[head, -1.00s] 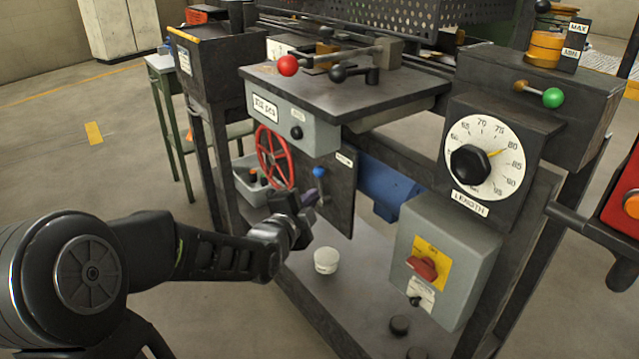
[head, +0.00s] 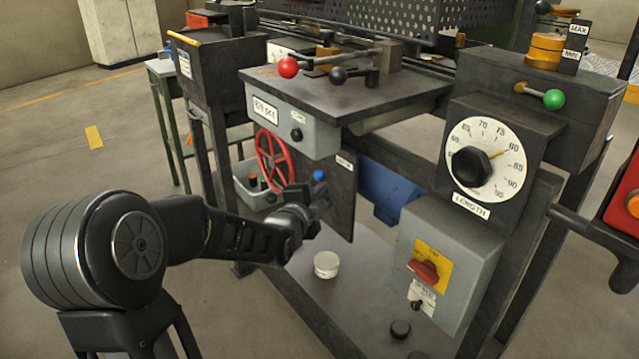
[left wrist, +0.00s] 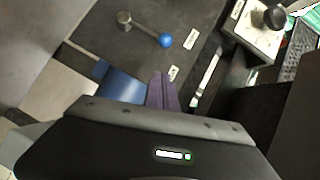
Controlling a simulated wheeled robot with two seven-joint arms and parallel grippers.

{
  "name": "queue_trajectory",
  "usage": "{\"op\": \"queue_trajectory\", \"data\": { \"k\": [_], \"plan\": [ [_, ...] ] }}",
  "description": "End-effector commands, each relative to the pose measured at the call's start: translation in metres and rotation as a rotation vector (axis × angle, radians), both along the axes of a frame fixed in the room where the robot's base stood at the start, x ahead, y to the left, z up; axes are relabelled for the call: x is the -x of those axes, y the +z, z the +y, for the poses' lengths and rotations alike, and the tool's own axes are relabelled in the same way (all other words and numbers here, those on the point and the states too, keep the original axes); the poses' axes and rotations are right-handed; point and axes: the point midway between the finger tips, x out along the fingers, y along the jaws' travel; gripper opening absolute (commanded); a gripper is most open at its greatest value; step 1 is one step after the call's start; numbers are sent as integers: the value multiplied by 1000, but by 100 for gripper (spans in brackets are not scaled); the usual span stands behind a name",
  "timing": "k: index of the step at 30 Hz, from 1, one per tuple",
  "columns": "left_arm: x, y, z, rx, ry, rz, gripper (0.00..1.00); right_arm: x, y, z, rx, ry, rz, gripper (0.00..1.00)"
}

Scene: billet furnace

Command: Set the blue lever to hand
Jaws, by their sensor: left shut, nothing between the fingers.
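The blue lever's ball knob (head: 319,175) shows on the dark panel under the machine table. In the left wrist view, the blue knob (left wrist: 165,40) sits at the end of a short metal arm running to a round pivot at upper left. Two small white labels lie beside it, too small to read. My left gripper (head: 316,203) is in front of the panel, just below the knob, and hides the lever arm in the head view. In the left wrist view its purple fingers (left wrist: 162,90) are together and empty, with a visible gap to the knob. My right gripper is not in view.
A red handwheel (head: 272,158) stands left of the panel. A grey switch box (head: 450,250) with a red rotary switch and the length dial (head: 485,158) stand to the right. A white round container (head: 326,264) sits on the lower shelf. Red-knobbed and black-knobbed levers lie above.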

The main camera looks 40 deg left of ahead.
Motion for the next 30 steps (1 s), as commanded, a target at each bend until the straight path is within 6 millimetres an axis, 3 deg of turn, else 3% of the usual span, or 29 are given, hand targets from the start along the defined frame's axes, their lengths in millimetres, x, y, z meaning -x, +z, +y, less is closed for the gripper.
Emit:
{"op": "queue_trajectory", "data": {
  "k": [7,15,30],
  "plan": [
    [-48,-12,15,1,1,1,0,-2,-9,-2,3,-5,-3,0],
    [-60,-21,43,1,2,0,0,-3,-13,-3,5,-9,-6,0],
    [-61,-20,45,5,0,0,0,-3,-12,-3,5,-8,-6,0]
  ]
}}
